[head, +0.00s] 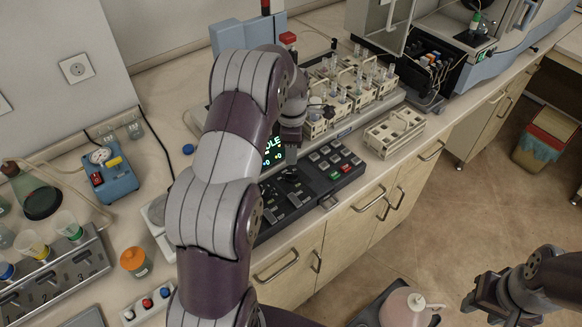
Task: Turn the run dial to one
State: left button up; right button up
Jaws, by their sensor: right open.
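A dark control panel (322,176) with keys, sliders and red and green buttons lies on the bench in the head view. A screen (272,153) with green text, its visible part ending in "DLE", stands behind it, partly covered by my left arm. My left gripper (291,168) points down at the panel just right of the screen. A small dark knob-like part shows under its tip; I cannot tell whether it is the run dial or whether they touch. Its fingers are too small and hidden to read. My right gripper (490,305) is open and empty over the floor at lower right.
Racks of vials (345,95) stand behind the panel, with an empty beige rack (394,132) to the right. A blue device (110,178) with a white dial, an orange-capped jar (135,262) and a flask (38,198) are at left.

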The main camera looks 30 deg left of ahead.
pick_arm(q)
notch_tip(320, 180, up, 5)
jog(key=shift+r+p, duration=0.1)
jog(key=shift+p, duration=0.45)
jog(key=s+d+m, duration=0.6)
jog(key=s+m, duration=0.4)
jog(key=m, duration=0.1)
jog(key=s+d+m+t, duration=0.1)
jog(key=s+d+m, duration=0.6)
jog(key=s+m, duration=0.3)
jog(key=m, duration=0.2)
jog(key=shift+m, duration=0.3)
jog(key=shift+s, duration=0.1)
